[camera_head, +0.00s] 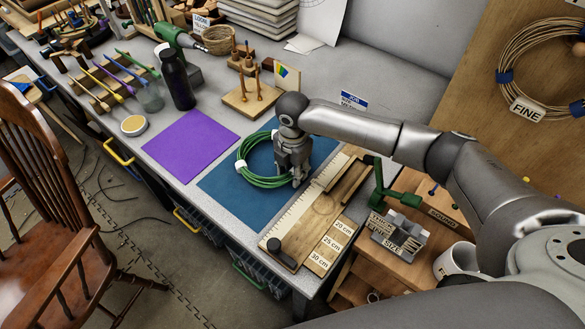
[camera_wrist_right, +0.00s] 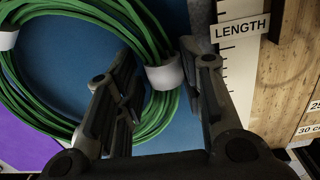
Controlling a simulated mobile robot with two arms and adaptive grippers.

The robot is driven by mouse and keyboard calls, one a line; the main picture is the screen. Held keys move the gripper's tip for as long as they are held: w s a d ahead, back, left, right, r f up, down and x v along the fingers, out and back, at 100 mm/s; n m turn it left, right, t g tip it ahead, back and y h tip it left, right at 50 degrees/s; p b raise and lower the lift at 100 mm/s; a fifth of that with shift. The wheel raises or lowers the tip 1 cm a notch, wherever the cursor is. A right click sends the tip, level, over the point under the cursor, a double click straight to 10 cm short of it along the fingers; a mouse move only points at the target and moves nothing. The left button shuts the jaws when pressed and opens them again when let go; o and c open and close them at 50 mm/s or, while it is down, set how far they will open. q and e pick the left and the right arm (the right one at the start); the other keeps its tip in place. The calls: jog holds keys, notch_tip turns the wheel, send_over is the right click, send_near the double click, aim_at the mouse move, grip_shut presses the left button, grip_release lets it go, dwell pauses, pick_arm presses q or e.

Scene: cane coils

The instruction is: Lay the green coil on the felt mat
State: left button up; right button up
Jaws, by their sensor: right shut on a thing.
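The green coil (camera_head: 265,183) is a ring of thin cane with white wraps, over the blue mat (camera_head: 222,190). A purple mat (camera_head: 190,145) lies flat to the left of the blue one; I cannot tell which is felt. My right gripper (camera_head: 297,182) is shut on the coil's right side. In the right wrist view the fingers (camera_wrist_right: 165,75) stand either side of a white wrap on the coil (camera_wrist_right: 28,105). Whether the coil touches the blue mat is hard to tell. My left gripper is out of view.
A wooden length board (camera_head: 318,215) with a scale lies right of the blue mat. A wooden chair (camera_head: 45,190) stands at the left.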

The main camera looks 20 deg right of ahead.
jog(key=o, duration=1)
jog(key=shift+r, duration=0.1)
notch_tip(320, 180, up, 12)
jog(key=shift+s+f, duration=0.1)
jog(key=shift+s, duration=0.05)
